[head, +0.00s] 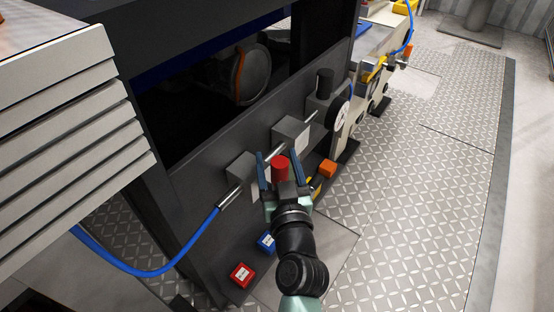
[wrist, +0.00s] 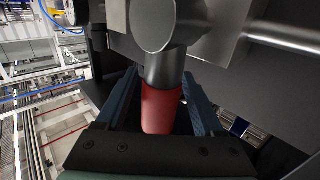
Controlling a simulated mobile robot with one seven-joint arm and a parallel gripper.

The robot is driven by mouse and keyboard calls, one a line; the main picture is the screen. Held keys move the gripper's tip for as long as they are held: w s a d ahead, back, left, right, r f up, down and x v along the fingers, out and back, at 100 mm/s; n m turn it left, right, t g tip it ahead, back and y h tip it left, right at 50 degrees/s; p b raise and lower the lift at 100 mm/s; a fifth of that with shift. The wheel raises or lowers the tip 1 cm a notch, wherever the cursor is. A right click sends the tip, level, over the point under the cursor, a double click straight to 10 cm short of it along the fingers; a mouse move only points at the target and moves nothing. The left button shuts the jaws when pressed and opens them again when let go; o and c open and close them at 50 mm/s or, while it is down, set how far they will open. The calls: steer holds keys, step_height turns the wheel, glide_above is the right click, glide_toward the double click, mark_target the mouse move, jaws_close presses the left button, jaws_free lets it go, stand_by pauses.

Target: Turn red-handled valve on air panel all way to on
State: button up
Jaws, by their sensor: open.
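The red valve handle (head: 280,169) stands out from the pipe line on the dark air panel (head: 225,140). In the wrist view the red handle (wrist: 160,108) is a cylinder on a grey metal stem (wrist: 164,68) below a round valve body (wrist: 157,22). My gripper (head: 280,162) is open, with one blue finger on each side of the red handle. In the wrist view a gap shows between the handle and the right finger; contact on the left cannot be told. The far side of the handle is hidden.
Grey boxes (head: 291,133) sit on the pipe beside the handle. A blue hose (head: 165,271) hangs from the pipe's left end. A round gauge (head: 340,113) is farther right. Red (head: 242,274) and blue (head: 267,242) blocks lie below. Open tread-plate floor (head: 430,160) lies to the right.

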steer(key=shift+w, duration=0.1)
jaws_close()
stand_by(0.3)
stand_by(1.1)
